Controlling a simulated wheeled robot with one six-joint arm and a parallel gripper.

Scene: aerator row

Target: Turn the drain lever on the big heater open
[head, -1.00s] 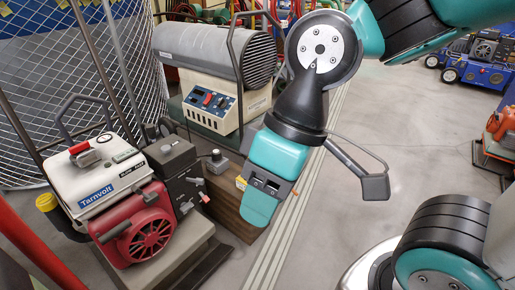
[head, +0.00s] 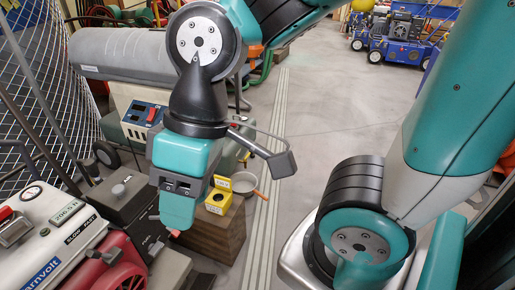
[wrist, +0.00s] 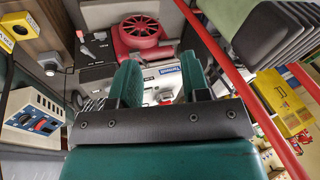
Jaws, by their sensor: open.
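The big heater, a grey cylinder (head: 120,52) on a cream control box with red and blue switches (head: 142,115), is behind my gripper at upper left in the head view. Its control box also shows at the left of the wrist view (wrist: 38,117). I cannot make out a drain lever on it; my gripper and arm hide part of the heater. My gripper (head: 178,222) points down in front of the heater, beside the generator. In the wrist view its two teal fingers (wrist: 160,82) are apart with nothing held between them.
A white and red Tarnvolt generator (head: 45,240) stands at lower left; it lies beyond my fingers in the wrist view (wrist: 165,72). A wooden block (head: 215,232) carries a yellow box (head: 218,200). Open floor (head: 335,110) lies right.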

